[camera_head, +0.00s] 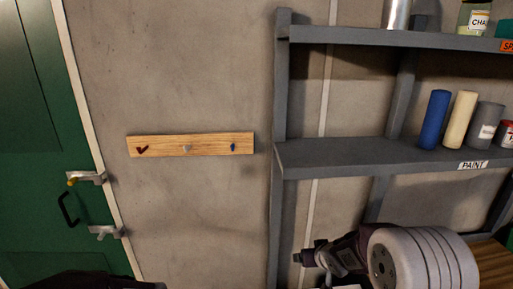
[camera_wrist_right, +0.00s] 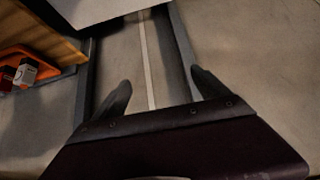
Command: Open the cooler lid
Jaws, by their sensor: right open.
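I cannot make out a cooler or its lid in either view. My right gripper (camera_wrist_right: 158,80) is open in the right wrist view, with its two dark fingers apart and nothing between them. It also shows at the bottom of the head view (camera_head: 311,268), in front of the lower part of the shelf frame, partly cut off by the picture edge. My left gripper's jaws are not visible. A dark shape is cut off at the bottom left of the head view, and I cannot tell what it is.
A grey shelf (camera_head: 380,155) holds rolls and cans on the right. A wooden peg rail (camera_head: 210,144) hangs on the wall. A green door (camera_head: 40,130) stands at left. The right wrist view shows an orange item (camera_wrist_right: 12,62) by a wooden edge (camera_wrist_right: 50,42).

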